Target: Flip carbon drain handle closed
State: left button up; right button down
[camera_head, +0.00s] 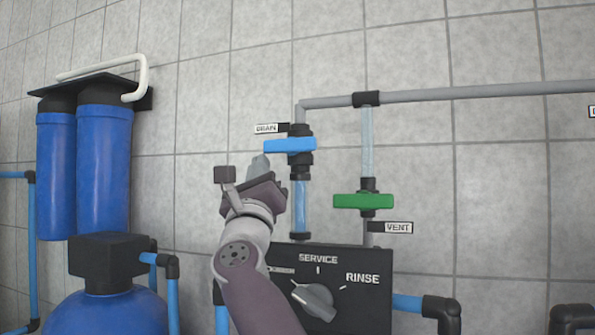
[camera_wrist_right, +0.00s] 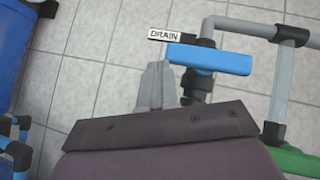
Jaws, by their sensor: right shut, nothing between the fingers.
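The blue drain handle (camera_head: 289,145) lies level across its valve on the vertical pipe, below the DRAIN label (camera_head: 266,128). In the right wrist view the blue handle (camera_wrist_right: 209,59) stretches to the right from near my fingertips. My right gripper (camera_head: 261,160) is shut and empty, just below and beside the handle's left end. In the right wrist view its grey fingers (camera_wrist_right: 156,85) are together near that left end; I cannot tell whether they touch it. My left gripper is not in view.
A green vent handle (camera_head: 363,201) lies level to the right, beside the VENT label (camera_head: 391,227). Below is a black control box (camera_head: 352,295) with a grey knob (camera_head: 314,300). Blue filter housings (camera_head: 104,165) stand at the left. A grey pipe (camera_head: 470,92) runs along the tiled wall.

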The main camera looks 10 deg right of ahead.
jog(key=s+a+b, duration=0.3)
jog(key=s+b, duration=0.3)
jog(key=s, duration=0.6)
jog(key=shift+s+a+f, duration=0.15)
jog(key=shift+f, duration=0.2)
